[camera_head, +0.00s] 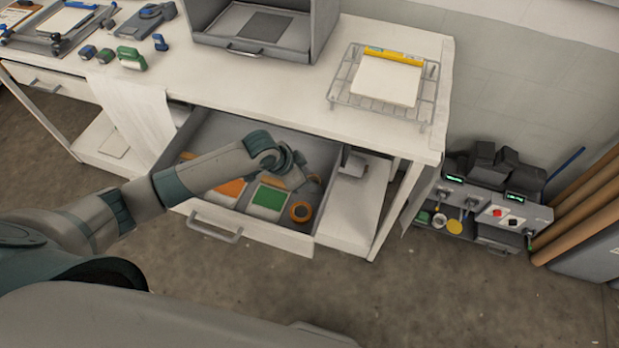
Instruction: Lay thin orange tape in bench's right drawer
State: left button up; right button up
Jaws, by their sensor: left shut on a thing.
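The bench's right drawer (269,231) is pulled open below the bench top. My left arm reaches into it from the left. My left gripper (296,184) is low over the drawer's right part, its fingers small and partly hidden by the wrist. It is shut on the thin orange tape (292,212), a ring showing just below the fingers. I cannot tell whether the ring touches the drawer floor. My right gripper is not in view.
A green-and-white pad (268,198) and an orange item (232,188) lie in the drawer left of the ring. A wire rack (427,98) with a white block stands on the bench (300,100). A grey press (262,48) is at the back. A control box (482,212) stands right.

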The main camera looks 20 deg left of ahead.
pick_arm(q)
jog(key=shift+f, duration=0.15)
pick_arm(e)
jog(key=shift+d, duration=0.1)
pick_arm(q)
jog(key=o, duration=1)
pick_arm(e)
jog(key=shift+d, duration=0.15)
pick_arm(q)
jog(key=shift+r, duration=0.25)
jog(key=b+v, duration=0.2)
jog(key=v, duration=1)
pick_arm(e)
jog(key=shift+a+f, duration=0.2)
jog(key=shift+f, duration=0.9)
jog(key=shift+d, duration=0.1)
